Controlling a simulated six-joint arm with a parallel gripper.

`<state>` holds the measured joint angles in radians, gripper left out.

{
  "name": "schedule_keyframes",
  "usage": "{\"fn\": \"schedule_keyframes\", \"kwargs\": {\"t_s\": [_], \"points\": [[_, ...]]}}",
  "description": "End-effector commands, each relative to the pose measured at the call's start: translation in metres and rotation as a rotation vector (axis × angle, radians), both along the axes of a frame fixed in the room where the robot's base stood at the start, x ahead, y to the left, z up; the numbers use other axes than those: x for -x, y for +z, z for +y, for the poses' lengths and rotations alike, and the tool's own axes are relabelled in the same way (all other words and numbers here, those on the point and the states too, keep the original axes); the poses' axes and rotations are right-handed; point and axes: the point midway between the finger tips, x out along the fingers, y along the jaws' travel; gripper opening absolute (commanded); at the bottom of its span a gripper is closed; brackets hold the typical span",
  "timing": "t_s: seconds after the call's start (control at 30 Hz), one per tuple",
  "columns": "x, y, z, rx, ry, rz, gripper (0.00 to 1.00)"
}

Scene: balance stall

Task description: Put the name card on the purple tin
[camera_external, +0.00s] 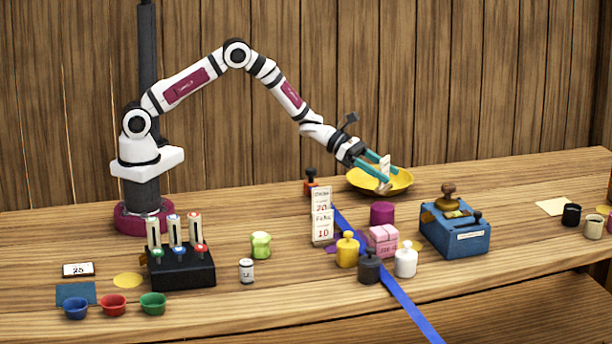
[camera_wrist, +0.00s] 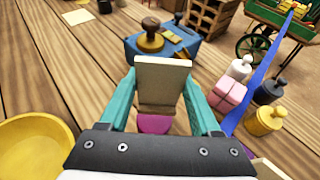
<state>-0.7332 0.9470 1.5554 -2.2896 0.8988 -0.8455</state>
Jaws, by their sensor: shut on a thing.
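My gripper (camera_external: 385,176) has teal fingers and is shut on a cream name card (camera_external: 384,163). In the wrist view the card (camera_wrist: 162,84) stands between the two fingertips. The gripper holds it in the air, in front of the yellow dish in the external view. The purple tin (camera_external: 381,213) stands on the table below the gripper, apart from the card. In the wrist view the purple tin (camera_wrist: 154,124) shows just under the card, which hides part of it.
A yellow dish (camera_external: 362,187) is close by the gripper. Pink blocks (camera_external: 383,239), a yellow weight (camera_external: 347,250), a black weight (camera_external: 369,267) and a white weight (camera_external: 405,261) stand near the tin. A blue box (camera_external: 455,236) is to the right. A price sign (camera_external: 321,216) stands left of the tin.

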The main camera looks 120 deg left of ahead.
Motion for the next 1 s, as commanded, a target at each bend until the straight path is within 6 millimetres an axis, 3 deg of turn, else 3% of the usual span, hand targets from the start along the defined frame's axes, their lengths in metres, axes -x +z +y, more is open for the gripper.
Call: {"fn": "schedule_keyframes", "kwargs": {"t_s": [0.2, 0.57, 0.6, 0.73, 1.0], "points": [[0.000, -0.039, 0.002, 0.002, -0.001, 0.002, 0.00], [0.000, -0.044, 0.002, 0.001, -0.002, 0.001, 0.00], [0.000, -0.044, 0.002, 0.001, -0.002, 0.001, 0.71], [0.000, -0.043, 0.001, 0.001, -0.002, 0.001, 0.94], [0.000, -0.042, 0.001, 0.001, -0.002, 0.000, 0.94]]}}
